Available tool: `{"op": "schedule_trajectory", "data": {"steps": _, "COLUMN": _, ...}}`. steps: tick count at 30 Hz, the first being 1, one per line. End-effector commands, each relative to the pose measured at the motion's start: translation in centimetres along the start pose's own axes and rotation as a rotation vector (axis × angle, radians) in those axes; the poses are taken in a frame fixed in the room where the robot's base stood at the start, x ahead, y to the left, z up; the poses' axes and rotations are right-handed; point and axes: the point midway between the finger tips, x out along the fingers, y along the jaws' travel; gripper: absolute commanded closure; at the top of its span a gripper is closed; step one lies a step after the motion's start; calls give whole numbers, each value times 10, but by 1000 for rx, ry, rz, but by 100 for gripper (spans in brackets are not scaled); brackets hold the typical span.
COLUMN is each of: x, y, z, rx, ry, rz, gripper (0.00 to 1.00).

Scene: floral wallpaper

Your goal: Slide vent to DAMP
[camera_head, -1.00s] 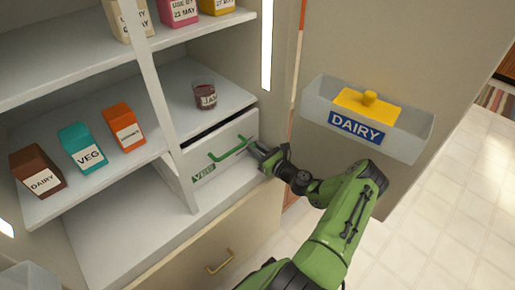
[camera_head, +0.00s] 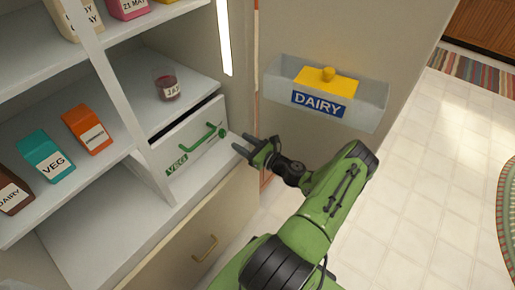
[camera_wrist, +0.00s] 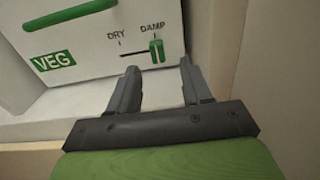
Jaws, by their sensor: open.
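The white VEG drawer (camera_head: 195,140) has a green bar handle (camera_head: 208,138) and sits below a shelf in the fridge. In the wrist view, its front (camera_wrist: 90,55) carries a short horizontal slot with DRY at the left and DAMP at the right. The green vent slider (camera_wrist: 157,50) stands at the slot's right end, under DAMP; it also shows as a small green spot in the head view (camera_head: 222,132). My gripper (camera_wrist: 159,67) is open and empty, its fingers pointing at the drawer front just below and either side of the slider. It appears apart from the slider.
A clear DAIRY bin (camera_head: 365,105) with a yellow-lidded dish (camera_head: 325,82) hangs on the door to the right. A lower drawer (camera_head: 190,250) is under the VEG drawer. A jam glass (camera_head: 166,84) stands on the shelf above. Cartons (camera_head: 45,155) stand at the left.

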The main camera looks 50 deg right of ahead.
Motion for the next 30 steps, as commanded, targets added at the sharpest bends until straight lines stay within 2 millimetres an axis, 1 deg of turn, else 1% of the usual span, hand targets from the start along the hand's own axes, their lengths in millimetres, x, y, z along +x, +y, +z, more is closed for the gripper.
{"op": "schedule_trajectory", "data": {"steps": 1, "x": -16, "y": -1, "z": 2, "rx": 3, "ry": 2, "rz": -5, "gripper": 51}}
{"op": "schedule_trajectory", "data": {"steps": 3, "x": -35, "y": -1, "z": 2, "rx": 2, "ry": 1, "rz": -6, "gripper": 51}}
{"op": "schedule_trajectory", "data": {"steps": 6, "x": -58, "y": -1, "z": 2, "rx": 1, "ry": 1, "rz": -5, "gripper": 51}}
{"op": "schedule_trajectory", "data": {"steps": 10, "x": -76, "y": -1, "z": 1, "rx": -1, "ry": 0, "rz": -3, "gripper": 51}}
{"op": "schedule_trajectory", "data": {"steps": 14, "x": -82, "y": 0, "z": 0, "rx": -1, "ry": 0, "rz": -2, "gripper": 51}}
{"op": "schedule_trajectory", "data": {"steps": 30, "x": -82, "y": 0, "z": 0, "rx": -1, "ry": 0, "rz": -1, "gripper": 51}}
